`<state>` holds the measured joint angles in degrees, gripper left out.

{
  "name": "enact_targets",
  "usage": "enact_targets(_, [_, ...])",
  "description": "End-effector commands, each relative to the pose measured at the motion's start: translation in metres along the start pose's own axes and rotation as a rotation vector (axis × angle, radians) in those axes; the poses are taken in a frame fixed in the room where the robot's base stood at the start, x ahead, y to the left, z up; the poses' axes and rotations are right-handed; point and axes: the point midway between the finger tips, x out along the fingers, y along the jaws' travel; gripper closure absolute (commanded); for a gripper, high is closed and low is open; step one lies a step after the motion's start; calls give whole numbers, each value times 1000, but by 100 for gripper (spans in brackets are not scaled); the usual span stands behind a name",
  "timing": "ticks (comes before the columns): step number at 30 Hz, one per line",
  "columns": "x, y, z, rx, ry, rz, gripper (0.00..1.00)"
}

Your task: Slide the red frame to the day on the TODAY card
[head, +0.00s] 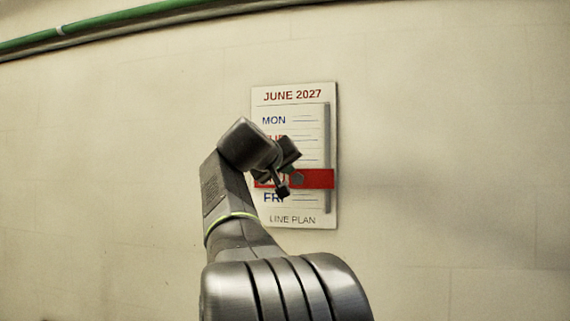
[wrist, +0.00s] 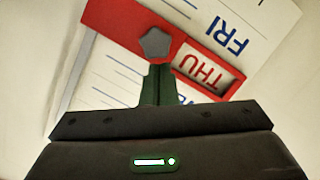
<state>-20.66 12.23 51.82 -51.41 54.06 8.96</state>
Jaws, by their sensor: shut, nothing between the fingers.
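The red frame (head: 320,179) crosses a white week board (head: 292,219) on the wall, low down, just above FRI. In the wrist view the red frame (wrist: 112,22) shows upside down, its window around THU. A grey knob (wrist: 157,43) stands on the frame; it also shows in the head view (head: 298,178). My gripper (head: 283,190) is in front of the board's lower left part and hides some of the frame and day names. In the wrist view my gripper (wrist: 159,72) is shut and empty, its tips right by the knob; contact cannot be told. No TODAY card is visible.
A grey vertical rail (head: 327,130) runs along the board's right side, and the frame crosses it. A green pipe (head: 110,20) runs along the wall at top left. The wall around the board is bare.

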Motion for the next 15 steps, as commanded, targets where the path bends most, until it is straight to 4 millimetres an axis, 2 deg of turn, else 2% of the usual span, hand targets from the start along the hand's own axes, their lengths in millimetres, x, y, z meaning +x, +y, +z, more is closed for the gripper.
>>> enact_targets(10, [0,0,1,0,0,1,100])
enact_targets(15, [3,-9,12,0,0,1,100])
